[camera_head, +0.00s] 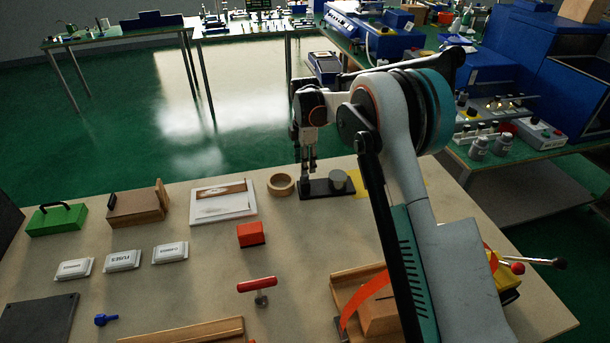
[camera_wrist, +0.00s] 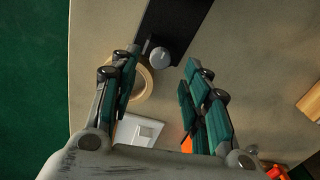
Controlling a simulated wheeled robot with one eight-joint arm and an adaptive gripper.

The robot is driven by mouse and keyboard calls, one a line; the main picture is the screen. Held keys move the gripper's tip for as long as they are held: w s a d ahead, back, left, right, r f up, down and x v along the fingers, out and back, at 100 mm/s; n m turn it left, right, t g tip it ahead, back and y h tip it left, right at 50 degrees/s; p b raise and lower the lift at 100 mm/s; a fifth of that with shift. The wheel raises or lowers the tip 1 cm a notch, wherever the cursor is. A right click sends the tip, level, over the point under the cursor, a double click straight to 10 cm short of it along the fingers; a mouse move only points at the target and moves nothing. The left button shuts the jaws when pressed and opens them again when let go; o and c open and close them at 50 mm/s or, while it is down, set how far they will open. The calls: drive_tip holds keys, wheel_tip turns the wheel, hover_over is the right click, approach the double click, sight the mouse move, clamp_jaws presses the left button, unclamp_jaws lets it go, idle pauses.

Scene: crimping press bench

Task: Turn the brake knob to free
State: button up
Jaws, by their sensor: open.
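A dark base plate (camera_head: 322,190) lies near the far edge of the bench. A small grey knob (camera_wrist: 160,57) stands at its left end, and a wider grey cylinder (camera_head: 339,180) stands toward its right end. I see no readable marking that names the brake knob or shows its setting. My gripper (camera_head: 309,167) points down over the left end of the plate. In the wrist view its two fingers are spread, with the grey knob showing in the gap between them. Nothing is held. I cannot tell whether a finger touches the knob.
A tan tape ring (camera_head: 281,184) lies just left of the plate, beside a white framed panel (camera_head: 222,201). A red block (camera_head: 251,234) and a red T-handle (camera_head: 257,285) stand nearer. White labelled boxes (camera_head: 122,260) sit at left. Bare bench lies between them.

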sight(305, 176)
drive_tip(key=shift+f+b, duration=0.55)
drive_tip(key=shift+f, duration=1.65)
clamp_jaws()
